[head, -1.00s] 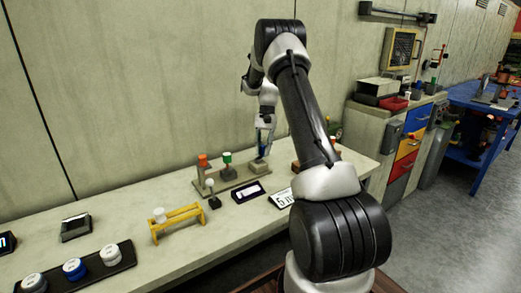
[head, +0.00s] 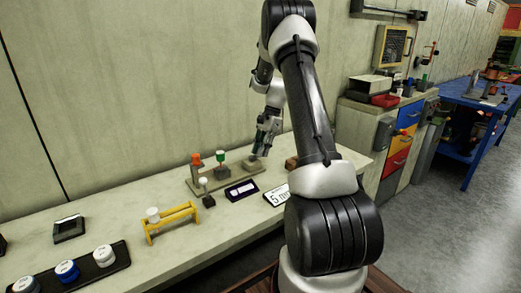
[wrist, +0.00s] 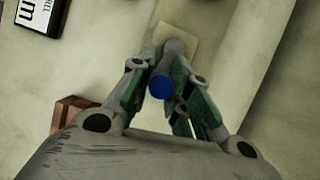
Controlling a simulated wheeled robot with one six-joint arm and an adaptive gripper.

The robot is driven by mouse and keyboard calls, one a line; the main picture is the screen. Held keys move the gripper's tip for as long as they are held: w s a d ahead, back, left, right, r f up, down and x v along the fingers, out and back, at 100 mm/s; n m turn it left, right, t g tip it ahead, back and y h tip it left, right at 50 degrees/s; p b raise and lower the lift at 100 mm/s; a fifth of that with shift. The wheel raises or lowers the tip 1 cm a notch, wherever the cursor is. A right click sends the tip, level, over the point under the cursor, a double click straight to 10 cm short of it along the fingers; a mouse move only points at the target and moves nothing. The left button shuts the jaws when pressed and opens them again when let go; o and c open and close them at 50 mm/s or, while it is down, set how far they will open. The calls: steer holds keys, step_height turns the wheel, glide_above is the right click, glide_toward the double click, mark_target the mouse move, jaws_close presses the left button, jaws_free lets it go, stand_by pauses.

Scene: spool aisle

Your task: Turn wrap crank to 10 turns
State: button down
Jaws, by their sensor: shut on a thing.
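The winding fixture (head: 225,180) stands on the pale bench. It has an orange-topped post (head: 196,160), a green-topped part (head: 219,158) and a pale block (head: 253,163) at its right end. My gripper (head: 264,148) is over that block, reaching down from above. In the wrist view my gripper (wrist: 163,92) has its green-padded fingers closed around a grey rod with a blue round end (wrist: 161,86), which looks like the crank handle. The rod rises from a pale block (wrist: 178,38). The crank arm and its pivot cannot be made out.
A white label card (head: 276,195) and a dark tray with a white piece (head: 241,190) lie in front of the fixture. A yellow rack (head: 172,222) and a black tray of round lids (head: 62,278) are to the left. A brown block (wrist: 72,114) is near my gripper.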

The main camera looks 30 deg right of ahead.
stand_by(0.4)
steer(key=c, duration=1.3)
jaws_free()
steer(key=shift+a, duration=0.1)
steer(key=v, duration=1.2)
